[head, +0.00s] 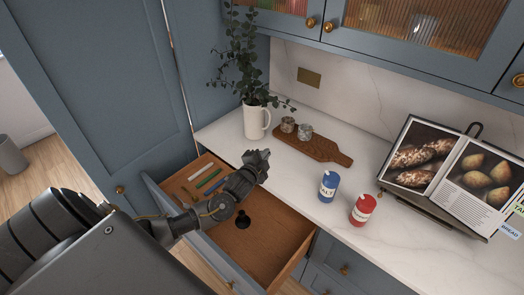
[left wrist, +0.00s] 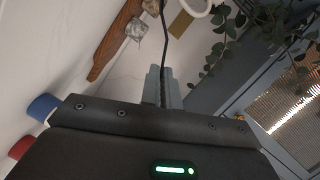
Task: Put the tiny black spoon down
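The tiny black spoon (left wrist: 165,38) shows in the left wrist view as a thin dark, slightly bent strip running up from between my left gripper's fingers (left wrist: 161,86). The fingers are close together on one end of it. In the head view my left gripper (head: 256,164) is over the counter's front edge, beside the open drawer (head: 267,258); I cannot make out the spoon there. My right gripper is not in view.
On the counter (head: 290,185) stand a white jug with a plant (head: 256,122), a wooden board (head: 322,149) with two jars, blue (head: 328,187) and red (head: 362,210) tins, and an open cookbook (head: 462,180).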

